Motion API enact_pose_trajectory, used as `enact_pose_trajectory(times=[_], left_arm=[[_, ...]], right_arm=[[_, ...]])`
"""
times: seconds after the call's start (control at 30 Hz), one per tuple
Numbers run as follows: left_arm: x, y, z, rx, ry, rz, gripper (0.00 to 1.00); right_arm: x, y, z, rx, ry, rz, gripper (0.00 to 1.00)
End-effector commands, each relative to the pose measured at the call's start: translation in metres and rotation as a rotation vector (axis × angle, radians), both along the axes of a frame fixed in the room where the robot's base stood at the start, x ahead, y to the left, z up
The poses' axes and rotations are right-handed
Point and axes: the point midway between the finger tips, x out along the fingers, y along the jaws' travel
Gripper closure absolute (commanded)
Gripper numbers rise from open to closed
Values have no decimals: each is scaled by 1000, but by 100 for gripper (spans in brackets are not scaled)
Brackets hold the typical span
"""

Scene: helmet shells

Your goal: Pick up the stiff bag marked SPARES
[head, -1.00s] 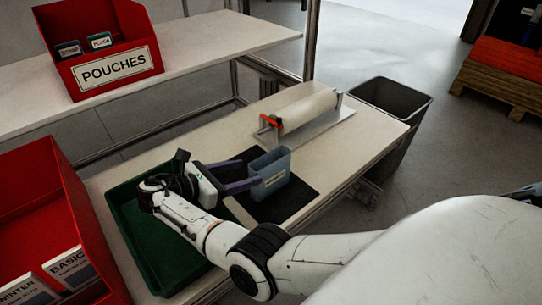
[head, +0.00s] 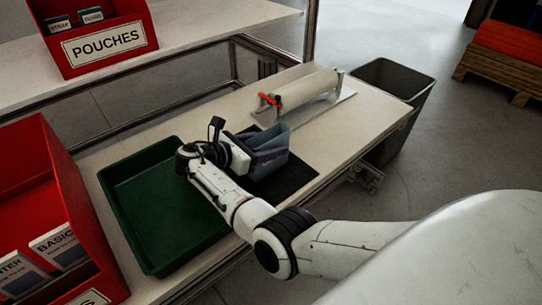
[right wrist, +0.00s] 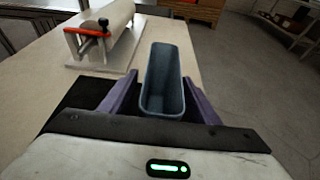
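The stiff bag is a grey-blue, open-topped upright pouch (head: 279,140) on the black mat (head: 298,178); no marking on it is readable now. In the right wrist view the bag (right wrist: 163,80) looks empty and stands between the purple fingers of my right gripper (right wrist: 160,76). The fingers are spread, one on each side of the bag, with a gap visible at the left finger. In the head view the right gripper (head: 268,156) reaches the bag from the left, at its height. My left gripper is not in view.
A green tray (head: 122,225) lies left of the mat. A roll on a stand with a red-orange part (head: 308,88) sits behind. A grey bin (head: 395,78) stands past the table's right end. Red boxes, one marked POUCHES (head: 104,46), are at left.

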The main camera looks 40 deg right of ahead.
Motion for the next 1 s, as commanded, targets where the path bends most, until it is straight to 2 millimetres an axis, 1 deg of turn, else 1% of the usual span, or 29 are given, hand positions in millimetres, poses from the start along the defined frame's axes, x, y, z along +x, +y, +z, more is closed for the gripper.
enact_pose_trajectory(times=[0.03,0.23,0.27,0.47,0.57,0.67,0.7,0.9,1.0], left_arm=[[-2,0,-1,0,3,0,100],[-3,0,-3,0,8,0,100],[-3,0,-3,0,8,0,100],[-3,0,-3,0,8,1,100],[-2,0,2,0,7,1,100],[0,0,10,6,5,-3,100],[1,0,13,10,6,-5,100],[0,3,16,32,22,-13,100],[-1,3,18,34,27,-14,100]], right_arm=[[0,-1,0,0,0,-1,52],[-1,-1,0,0,1,-2,86],[-1,-1,0,0,1,-2,88],[-1,-1,1,0,0,-2,88],[-1,-1,8,0,-1,-3,88],[0,-1,25,0,-4,-3,88],[0,-1,34,0,-3,-2,88],[0,-1,74,-1,-3,-2,88],[-1,-1,88,0,-2,-2,88]])
